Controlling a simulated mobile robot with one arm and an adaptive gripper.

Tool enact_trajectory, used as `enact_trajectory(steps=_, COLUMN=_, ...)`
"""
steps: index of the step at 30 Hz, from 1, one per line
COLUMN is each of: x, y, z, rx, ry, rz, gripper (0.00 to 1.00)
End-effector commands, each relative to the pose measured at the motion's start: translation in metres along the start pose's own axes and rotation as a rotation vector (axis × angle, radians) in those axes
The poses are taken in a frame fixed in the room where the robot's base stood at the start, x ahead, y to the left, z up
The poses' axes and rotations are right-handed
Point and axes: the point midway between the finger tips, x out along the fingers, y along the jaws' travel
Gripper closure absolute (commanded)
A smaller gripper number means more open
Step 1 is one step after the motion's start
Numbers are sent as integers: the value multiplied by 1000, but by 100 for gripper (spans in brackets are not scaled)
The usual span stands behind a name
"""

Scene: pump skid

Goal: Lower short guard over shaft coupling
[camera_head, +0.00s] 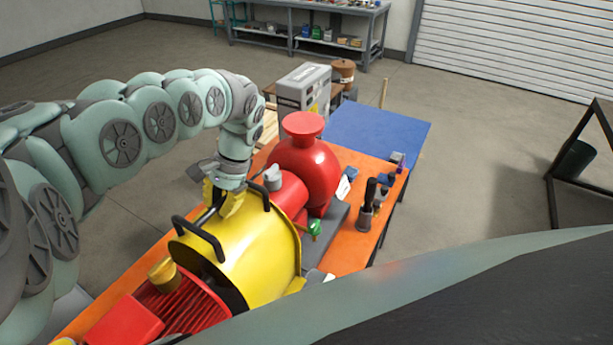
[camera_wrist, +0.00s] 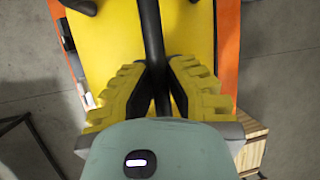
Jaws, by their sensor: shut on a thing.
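The guard (camera_head: 262,262) is a large yellow curved cover with black handles on top. It sits between the red finned motor (camera_head: 185,305) and the red pump (camera_head: 307,170). My gripper (camera_head: 230,205) is above the guard, with its yellow finger pads shut on a black handle bar. In the wrist view the pads (camera_wrist: 158,78) close from both sides on the dark handle (camera_wrist: 151,30), with the yellow guard (camera_wrist: 190,30) beneath. The shaft coupling is hidden. I cannot tell whether the guard touches the base below it.
An orange bench (camera_head: 345,260) carries the skid. A grey box (camera_head: 304,88) and a blue surface (camera_head: 385,130) are behind. Open floor lies to the right.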

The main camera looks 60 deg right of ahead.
Motion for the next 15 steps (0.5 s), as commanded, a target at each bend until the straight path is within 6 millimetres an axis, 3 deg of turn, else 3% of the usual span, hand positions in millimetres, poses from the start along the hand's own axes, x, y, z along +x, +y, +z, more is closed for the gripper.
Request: enact_trajectory(steps=15, x=2, y=1, z=-4, rx=1, ry=1, rz=-4, gripper=100)
